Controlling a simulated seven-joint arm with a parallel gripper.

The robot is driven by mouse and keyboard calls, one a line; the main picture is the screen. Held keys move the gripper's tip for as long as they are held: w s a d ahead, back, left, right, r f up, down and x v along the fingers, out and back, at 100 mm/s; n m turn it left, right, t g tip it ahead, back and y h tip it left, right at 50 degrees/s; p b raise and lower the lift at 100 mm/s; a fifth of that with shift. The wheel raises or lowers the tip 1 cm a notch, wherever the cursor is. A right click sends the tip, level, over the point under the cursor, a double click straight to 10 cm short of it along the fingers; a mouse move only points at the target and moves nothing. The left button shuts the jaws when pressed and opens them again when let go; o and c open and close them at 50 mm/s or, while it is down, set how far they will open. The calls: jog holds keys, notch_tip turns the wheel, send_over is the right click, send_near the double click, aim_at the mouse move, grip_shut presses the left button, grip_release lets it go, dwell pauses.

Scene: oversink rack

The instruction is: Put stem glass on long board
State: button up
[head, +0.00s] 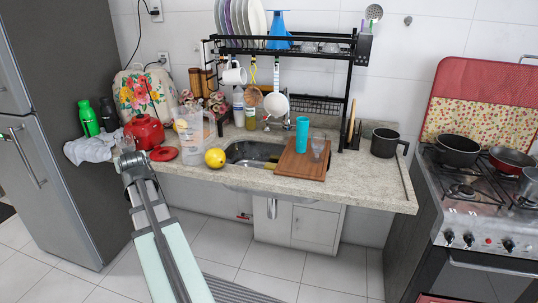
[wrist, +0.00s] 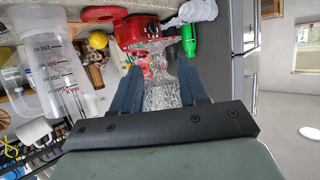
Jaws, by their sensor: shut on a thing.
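The stem glass (wrist: 158,92) is clear, patterned glass and sits between the two fingers of my gripper (wrist: 160,76) in the wrist view. The fingers press on its sides, and its flared end points away from the palm. In the head view my gripper (head: 127,156) is at the left front of the counter, in front of the red pot, with the glass small and hard to make out. The long board (head: 297,166) is a brown wooden board lying on the counter right of the sink. A teal tumbler (head: 302,135) and a clear glass (head: 318,149) stand on it.
Between my gripper and the board are a clear measuring jug (head: 195,130), a yellow fruit (head: 215,158) and the sink (head: 252,153). A red pot (head: 145,130) stands at left. The black rack (head: 348,95) rises behind the board. A dark pot (head: 385,142) stands right.

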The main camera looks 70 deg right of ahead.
jog(key=s+d+m+g+h, duration=0.2)
jog(key=s+d, duration=0.9)
jog(key=m+g+h, duration=0.3)
jog(key=m+g, duration=0.6)
send_over(313, 173)
jog(key=f, duration=0.1)
jog(key=shift+g, duration=0.3)
jog(key=shift+a+f, duration=0.15)
jog(key=shift+f, duration=5)
jog(key=shift+f, duration=0.1)
jog(key=o, duration=1.2)
jog(key=shift+c, duration=0.2)
